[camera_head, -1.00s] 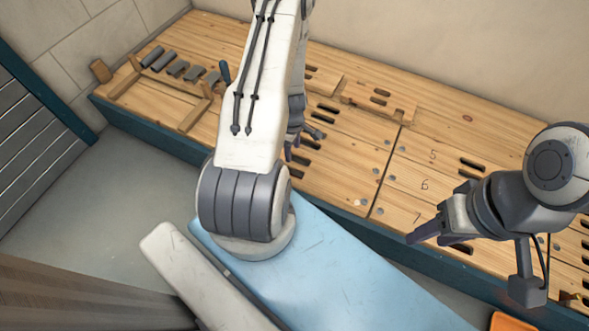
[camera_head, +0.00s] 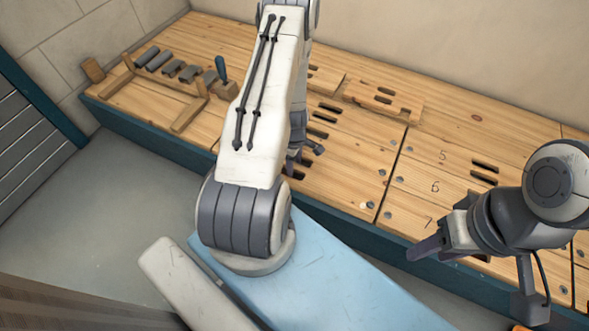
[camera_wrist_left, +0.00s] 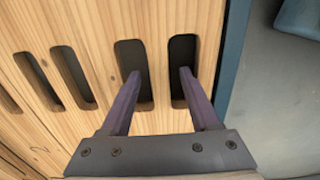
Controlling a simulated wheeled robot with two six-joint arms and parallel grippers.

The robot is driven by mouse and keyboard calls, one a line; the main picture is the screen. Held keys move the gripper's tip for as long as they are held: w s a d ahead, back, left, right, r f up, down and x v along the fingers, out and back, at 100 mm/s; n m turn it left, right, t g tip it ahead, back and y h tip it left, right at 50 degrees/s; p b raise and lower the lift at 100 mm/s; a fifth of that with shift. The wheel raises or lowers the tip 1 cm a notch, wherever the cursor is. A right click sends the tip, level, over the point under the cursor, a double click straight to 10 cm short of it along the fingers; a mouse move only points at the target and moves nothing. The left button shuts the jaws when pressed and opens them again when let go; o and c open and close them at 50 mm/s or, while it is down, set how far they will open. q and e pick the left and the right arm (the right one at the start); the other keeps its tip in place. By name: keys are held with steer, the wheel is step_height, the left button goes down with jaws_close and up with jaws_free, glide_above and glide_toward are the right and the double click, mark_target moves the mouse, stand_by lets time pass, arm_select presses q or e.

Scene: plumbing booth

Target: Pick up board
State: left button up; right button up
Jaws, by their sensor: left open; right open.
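A small slotted wooden board (camera_head: 385,100) lies on the wooden bench top, toward the back. A second wooden piece (camera_head: 326,78) lies left of it, partly hidden by my left arm. The bench top (camera_head: 345,150) is made of slotted wooden panels. My left gripper (camera_wrist_left: 158,73) is open and empty in the left wrist view, its two dark fingers over two slots near the bench's front edge. In the head view my left arm hides most of it. My right gripper (camera_head: 432,246) is open and empty, over the front edge of the bench at the right.
The bench has a teal front edge (camera_head: 150,135). Grey floor (camera_head: 95,200) lies open at the left. A wall rises behind the bench.

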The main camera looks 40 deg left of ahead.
arm_select(q)
jaws_close()
stand_by(1.4)
